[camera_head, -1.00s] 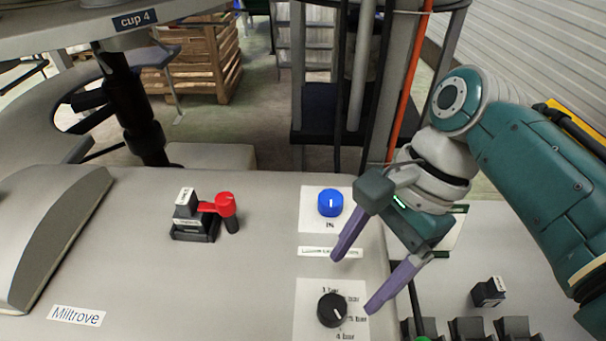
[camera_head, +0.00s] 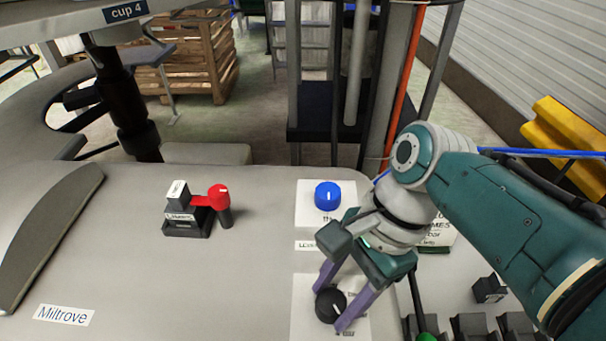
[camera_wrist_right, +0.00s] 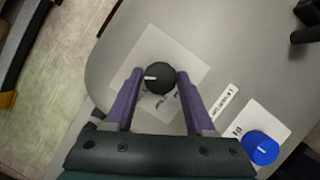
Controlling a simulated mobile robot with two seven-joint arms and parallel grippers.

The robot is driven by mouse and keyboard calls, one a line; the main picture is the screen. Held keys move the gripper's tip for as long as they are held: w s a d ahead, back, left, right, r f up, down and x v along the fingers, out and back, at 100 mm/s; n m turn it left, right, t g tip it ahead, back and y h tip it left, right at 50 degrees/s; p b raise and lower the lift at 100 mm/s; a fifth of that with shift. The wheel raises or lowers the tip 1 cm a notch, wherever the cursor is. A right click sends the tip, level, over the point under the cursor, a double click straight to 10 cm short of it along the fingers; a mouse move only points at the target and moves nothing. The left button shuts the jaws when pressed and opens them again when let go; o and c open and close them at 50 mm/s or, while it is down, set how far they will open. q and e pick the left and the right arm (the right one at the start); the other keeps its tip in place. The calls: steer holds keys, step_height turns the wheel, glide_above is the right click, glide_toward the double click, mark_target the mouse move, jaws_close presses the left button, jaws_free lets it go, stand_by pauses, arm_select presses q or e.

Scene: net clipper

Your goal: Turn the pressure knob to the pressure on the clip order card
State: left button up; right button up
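The black pressure knob (camera_head: 331,305) sits on a white scale plate (camera_head: 303,325) near the panel's front right. Its pale pointer line shows in the right wrist view (camera_wrist_right: 160,77), pointing left there. My right gripper (camera_head: 329,309) is around the knob, one purple finger on each side. In the right wrist view the fingertips (camera_wrist_right: 160,74) stand apart with the knob between them; whether they touch it is unclear. A printed card (camera_head: 438,232) behind the right gripper is partly hidden; "MES" and "bar" are legible, its number is not. My left gripper is out of view.
A blue knob (camera_head: 328,196) stands behind the black one, with a small label strip between. A red-handled lever switch (camera_head: 218,197) sits to the left on the grey panel (camera_head: 130,250). Black blocks (camera_head: 470,325) and a green button (camera_head: 426,338) are at the lower right.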

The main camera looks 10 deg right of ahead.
jaws_close()
steer(key=shift+n, duration=0.3)
steer(key=n+g+b, duration=0.1)
steer(key=n, duration=0.2)
steer(key=shift+w+g, duration=0.15)
steer(key=shift+g, duration=0.15)
steer(key=n+h+b, duration=0.1)
steer(key=n, duration=0.2)
steer(key=n+g+h+b, duration=0.1)
steer(key=n, duration=0.2)
steer(key=shift+w+a, duration=0.1)
steer(key=shift+a, duration=0.05)
stand_by(0.5)
